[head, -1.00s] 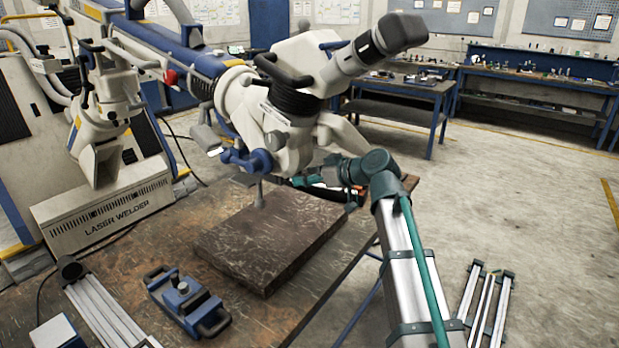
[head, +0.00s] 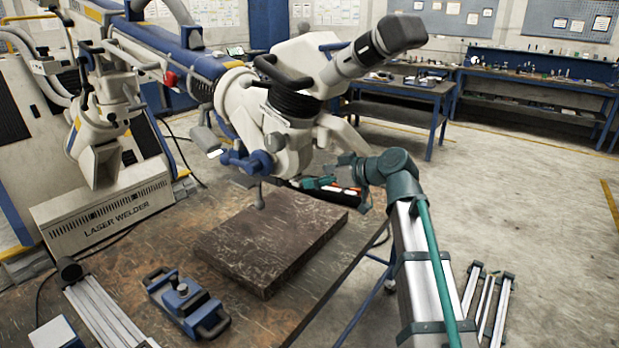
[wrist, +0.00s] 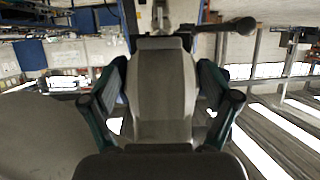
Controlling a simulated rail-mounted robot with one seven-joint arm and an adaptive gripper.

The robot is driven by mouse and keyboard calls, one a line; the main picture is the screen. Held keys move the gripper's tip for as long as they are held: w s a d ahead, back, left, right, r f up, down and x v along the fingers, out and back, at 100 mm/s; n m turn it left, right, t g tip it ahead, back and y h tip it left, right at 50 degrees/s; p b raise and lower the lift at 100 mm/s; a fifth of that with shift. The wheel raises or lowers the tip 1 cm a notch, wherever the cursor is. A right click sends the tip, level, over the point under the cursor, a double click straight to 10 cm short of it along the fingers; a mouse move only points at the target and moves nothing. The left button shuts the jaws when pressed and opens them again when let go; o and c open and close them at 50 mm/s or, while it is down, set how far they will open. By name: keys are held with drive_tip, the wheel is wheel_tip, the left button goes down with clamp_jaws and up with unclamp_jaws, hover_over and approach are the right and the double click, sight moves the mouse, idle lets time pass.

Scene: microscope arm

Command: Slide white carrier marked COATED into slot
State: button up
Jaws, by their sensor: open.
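I cannot make out a white carrier marked COATED or its slot in either view. The white microscope head (head: 290,110) hangs on its arm over the dark block on the bench, with its eyepiece to the upper right. My gripper (wrist: 160,98) shows in the wrist view with its two teal and dark fingers spread apart to the left and right. A grey panel fills the space between them, and I cannot tell whether it is part of the gripper. In the head view my teal wrist is just right of the microscope's lower part, and the fingertips are unclear.
A dark square block (head: 270,240) lies on the brown bench (head: 150,245). A blue device with handles (head: 185,300) sits in front of it. The laser welder (head: 110,215) stands at the left. An open tray with a green tool (head: 320,184) lies behind the block. Open floor lies at right.

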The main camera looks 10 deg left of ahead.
drive_tip(key=v, duration=0.8)
